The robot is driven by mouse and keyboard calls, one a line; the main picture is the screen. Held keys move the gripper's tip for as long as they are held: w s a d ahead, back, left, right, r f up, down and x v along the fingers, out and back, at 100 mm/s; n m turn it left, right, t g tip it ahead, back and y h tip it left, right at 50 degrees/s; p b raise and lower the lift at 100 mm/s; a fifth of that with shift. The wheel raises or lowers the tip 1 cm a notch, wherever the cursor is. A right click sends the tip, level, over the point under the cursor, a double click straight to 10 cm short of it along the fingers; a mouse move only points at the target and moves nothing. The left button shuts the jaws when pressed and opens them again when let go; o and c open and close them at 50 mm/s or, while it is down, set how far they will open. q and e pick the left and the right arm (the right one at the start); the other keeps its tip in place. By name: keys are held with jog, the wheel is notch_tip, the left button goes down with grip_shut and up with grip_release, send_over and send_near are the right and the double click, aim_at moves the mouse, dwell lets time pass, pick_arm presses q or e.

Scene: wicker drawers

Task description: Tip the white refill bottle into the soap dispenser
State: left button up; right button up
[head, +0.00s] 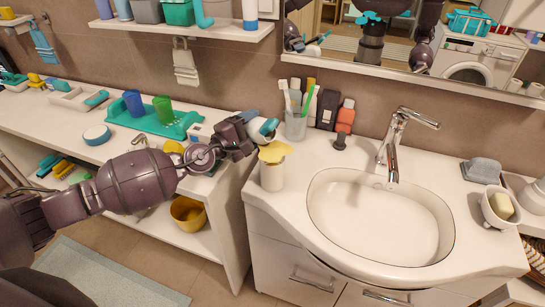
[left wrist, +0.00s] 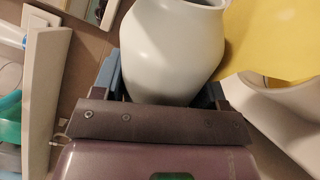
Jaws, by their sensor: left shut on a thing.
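My left gripper (head: 257,131) is shut on the white refill bottle (head: 265,127), above and just behind the soap dispenser. In the left wrist view the bottle (left wrist: 172,50) sits between the jaws, with its neck at the top of the picture. How far it is tilted is hard to tell. The soap dispenser (head: 272,176) is a white round container at the left edge of the washbasin counter. A yellow funnel-like piece (head: 274,152) sits on its top, and shows in the left wrist view (left wrist: 275,38) beside the bottle. My right gripper is not directly in view.
A cup with toothbrushes (head: 296,124), a dark bottle (head: 327,111) and an orange bottle (head: 345,116) stand behind the dispenser. The sink basin (head: 380,222) and tap (head: 392,150) are to the right. A teal tray (head: 155,123) with cups lies on the left counter.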

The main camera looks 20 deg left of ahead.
jog(key=shift+s+f, duration=0.1)
jog(key=shift+s, duration=0.1)
jog(key=shift+s+f, duration=0.15)
jog(key=shift+s, duration=0.15)
pick_arm(q)
jog(key=shift+f+m, duration=0.1)
jog(key=shift+m, duration=0.4)
pick_arm(e)
jog(key=shift+w+r, duration=0.25)
jog(key=shift+w, duration=0.2)
jog(key=shift+s+f, duration=0.1)
jog(key=shift+s, duration=0.1)
jog(key=shift+s+f, duration=0.1)
jog(key=shift+s, duration=0.2)
pick_arm(q)
jog(key=shift+m, duration=0.3)
pick_arm(e)
jog(key=shift+w, duration=0.35)
pick_arm(q)
jog(key=shift+d, duration=0.1)
pick_arm(e)
jog(key=shift+w+r, duration=0.2)
jog(key=shift+r, duration=0.2)
